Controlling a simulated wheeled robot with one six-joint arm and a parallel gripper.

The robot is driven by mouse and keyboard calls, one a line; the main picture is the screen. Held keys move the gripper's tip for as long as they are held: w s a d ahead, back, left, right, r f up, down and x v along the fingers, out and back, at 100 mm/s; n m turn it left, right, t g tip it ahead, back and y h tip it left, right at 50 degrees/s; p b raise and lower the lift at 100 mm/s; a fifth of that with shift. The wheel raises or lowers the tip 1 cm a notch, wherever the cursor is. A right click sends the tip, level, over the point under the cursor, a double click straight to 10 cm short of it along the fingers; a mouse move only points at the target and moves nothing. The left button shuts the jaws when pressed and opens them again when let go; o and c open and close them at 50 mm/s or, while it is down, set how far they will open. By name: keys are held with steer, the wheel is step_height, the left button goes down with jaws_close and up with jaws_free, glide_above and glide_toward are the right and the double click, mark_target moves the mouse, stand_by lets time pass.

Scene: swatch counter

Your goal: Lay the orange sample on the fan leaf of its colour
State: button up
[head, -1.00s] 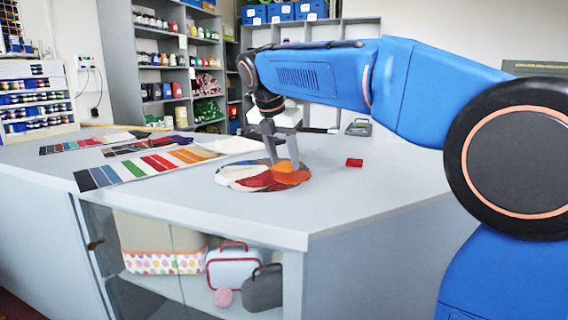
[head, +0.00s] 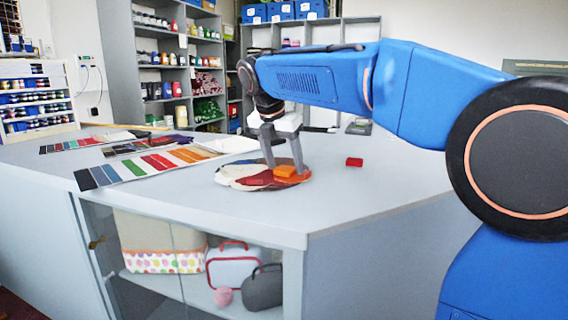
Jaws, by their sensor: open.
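The orange sample (head: 285,171) is a small bright orange block at the right part of the round fan of coloured leaves (head: 232,182) on the counter. It appears to lie on the fan's orange leaf (head: 293,181), though that leaf is partly hidden by the sample and a finger. A dark red leaf (head: 254,182) lies just left of it. My gripper (head: 286,172) points down over the fan, open, with a finger on either side of the sample. I cannot tell whether the fingers touch it.
A small red block (head: 354,162) lies on the counter right of the fan. The counter front (head: 300,215) is clear.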

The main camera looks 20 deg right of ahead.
steer(key=v, duration=1.2)
